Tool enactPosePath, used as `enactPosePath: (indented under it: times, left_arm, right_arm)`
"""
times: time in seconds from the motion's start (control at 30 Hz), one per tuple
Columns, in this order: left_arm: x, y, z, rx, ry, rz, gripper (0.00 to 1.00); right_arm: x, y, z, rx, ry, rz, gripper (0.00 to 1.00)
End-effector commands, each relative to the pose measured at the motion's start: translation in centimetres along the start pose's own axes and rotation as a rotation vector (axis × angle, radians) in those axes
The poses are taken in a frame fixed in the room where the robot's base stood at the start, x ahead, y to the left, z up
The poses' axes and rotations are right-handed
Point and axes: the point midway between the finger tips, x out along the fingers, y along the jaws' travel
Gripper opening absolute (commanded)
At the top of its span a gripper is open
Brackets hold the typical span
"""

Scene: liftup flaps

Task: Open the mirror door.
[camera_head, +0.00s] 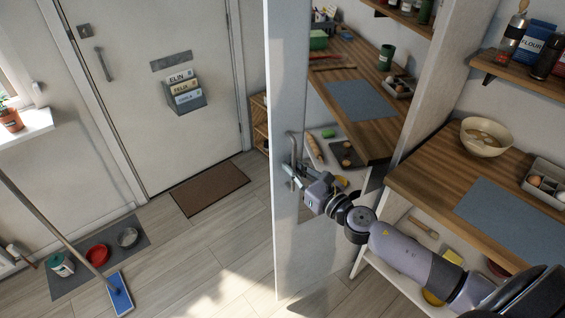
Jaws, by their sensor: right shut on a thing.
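The mirror door (283,235) stands tall in the middle of the view, with a pale edge on its left. Its mirror face reflects a wooden worktop, a blue-grey mat and a green jar. A metal handle (293,145) is fixed near the door's left edge. My right gripper (292,174) is shut on the handle at its lower part, with my arm reaching in from the lower right. The fingertips are small and partly hidden against the door. I cannot tell how far the door is open. My left gripper is not in view.
At right, a wooden counter (420,178) holds a bowl (486,138) and an egg tray (546,181), under a shelf (510,68). At left are a closed entrance door (150,120), a doormat (210,188), a mop (118,290) and pet bowls (97,255). The floor between is clear.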

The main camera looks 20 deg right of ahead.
Motion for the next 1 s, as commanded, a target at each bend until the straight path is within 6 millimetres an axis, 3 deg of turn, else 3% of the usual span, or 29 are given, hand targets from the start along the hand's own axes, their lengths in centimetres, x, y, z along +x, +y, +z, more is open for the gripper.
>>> enactPosePath:
  times: [0.23,0.4,0.73,0.77,0.8,1.0]
  left_arm:
    - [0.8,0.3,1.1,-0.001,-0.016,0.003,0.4]
    - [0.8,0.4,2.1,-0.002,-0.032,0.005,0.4]
    - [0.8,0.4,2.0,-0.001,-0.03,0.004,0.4]
    - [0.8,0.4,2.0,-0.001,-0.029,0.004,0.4]
    - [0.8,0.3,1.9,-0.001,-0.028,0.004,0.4]
    - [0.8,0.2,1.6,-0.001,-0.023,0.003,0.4]
  right_arm:
    - [-2.1,0.1,-0.2,0.001,0.001,0.043,0.0]
    - [-2.5,0.1,-0.1,0.001,0.001,0.052,0.0]
    - [-2.5,0.1,0.0,0.001,0.001,0.052,0.0]
    - [-2.5,0.1,0.0,0.001,0.001,0.052,0.1]
    - [-2.5,0.1,0.0,0.001,0.001,0.052,0.13]
    - [-2.5,0.1,-0.1,0.0,0.001,0.051,0.18]
